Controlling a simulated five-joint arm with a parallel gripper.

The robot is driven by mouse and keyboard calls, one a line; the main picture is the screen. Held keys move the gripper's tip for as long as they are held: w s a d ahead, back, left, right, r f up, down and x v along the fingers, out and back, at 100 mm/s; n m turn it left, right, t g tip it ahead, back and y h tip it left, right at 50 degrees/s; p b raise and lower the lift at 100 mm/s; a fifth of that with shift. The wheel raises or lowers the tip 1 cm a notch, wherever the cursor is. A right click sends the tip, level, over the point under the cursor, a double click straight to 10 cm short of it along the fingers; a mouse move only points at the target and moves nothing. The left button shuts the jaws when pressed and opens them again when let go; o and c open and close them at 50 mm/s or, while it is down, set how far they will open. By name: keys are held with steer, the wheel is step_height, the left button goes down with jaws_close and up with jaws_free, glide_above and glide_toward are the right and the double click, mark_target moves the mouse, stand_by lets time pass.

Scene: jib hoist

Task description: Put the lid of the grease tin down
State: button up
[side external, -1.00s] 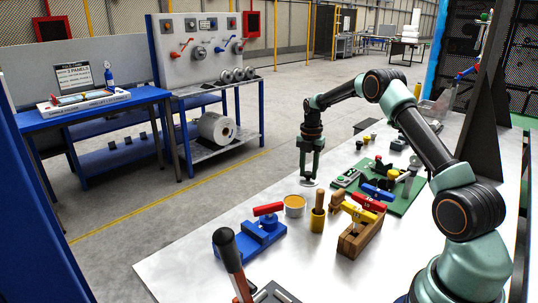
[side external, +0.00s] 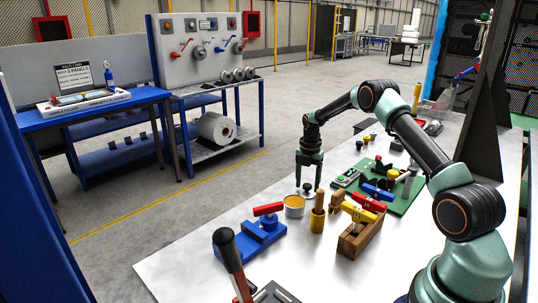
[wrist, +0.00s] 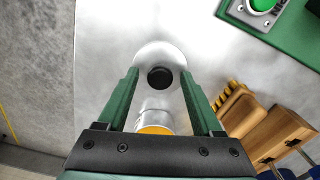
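The lid, a pale disc with a black knob, lies on the bench beneath my gripper (side external: 308,178); it shows in the side view (side external: 307,190) and in the wrist view (wrist: 160,52). In the wrist view my gripper (wrist: 159,73) is open, with one finger on each side of the knob and a gap to it on both sides. The grease tin (side external: 294,208) stands uncovered next to the lid, its orange grease showing. In the wrist view the tin (wrist: 155,119) is partly hidden behind my gripper's body.
A blue clamp (side external: 258,238) and a wooden box (side external: 359,239) are nearby. A green board (side external: 402,204) with parts lies to the right.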

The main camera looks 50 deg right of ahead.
mark_target(307, 185)
step_height(307, 185, up, 12)
steer(key=s+a+r+m+t, duration=0.1)
steer(key=s+a+r+m, duration=0.1)
steer(key=a+r+m, duration=0.45)
steer(key=s+a+r+m+t, duration=0.2)
steer(key=s+a+r+m, duration=0.25)
steer(key=a, duration=0.25)
steer(key=s+a+r+m+t, duration=0.1)
steer(key=s+a+r+m, duration=0.3)
steer(key=a, duration=0.3)
steer(key=s+a+f+m+t, duration=0.1)
steer(key=s+a+f+m, duration=0.2)
steer(key=s, duration=0.6)
steer(key=a+m, duration=0.2)
steer(key=m, duration=0.1)
steer(key=shift+t, duration=0.3)
